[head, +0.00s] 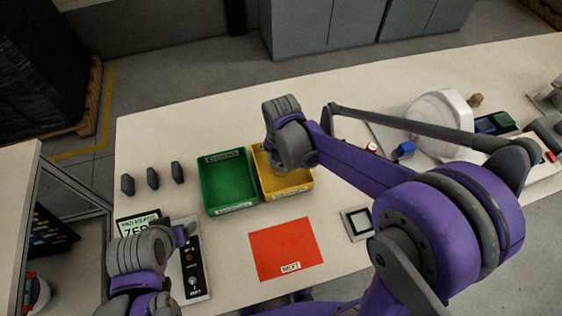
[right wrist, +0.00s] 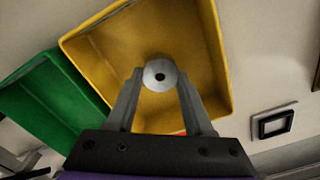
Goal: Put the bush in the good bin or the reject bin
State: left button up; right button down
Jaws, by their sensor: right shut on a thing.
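The bush (right wrist: 160,67) is a small pale grey ring with a dark hole. In the right wrist view it sits between the fingertips of my right gripper (right wrist: 159,84), which is shut on it. Behind it in that view is the inside of the yellow bin (right wrist: 88,42), with no other thing seen in it. The green bin (right wrist: 60,100) is beside it; in the head view the green bin (head: 229,180) stands left of the yellow bin (head: 288,192). My right wrist hides the bush there. My left gripper (head: 184,235) is by the control panel; its jaw opening is unclear.
A red mat (head: 285,250) lies in front of the bins. Several dark grey pieces (head: 153,178) stand at the left. A black panel (head: 192,262) is near my left arm. A white helmet shell (head: 438,118) stands at the right, and a dark-framed square (head: 357,223) lies right of the mat.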

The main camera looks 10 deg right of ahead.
pick_arm(q)
jog(key=shift+s+f+b, duration=0.1)
jog(key=shift+f+b, duration=0.25)
jog(key=shift+f, duration=0.1)
pick_arm(e)
jog(key=shift+f, duration=0.45)
jog(key=shift+c, duration=1)
grip_release()
pick_arm(q)
jog(key=shift+r+p, duration=0.55)
jog(key=shift+r, duration=0.1)
pick_arm(e)
notch_tip(320, 180, up, 11)
jog(key=shift+f, duration=0.1)
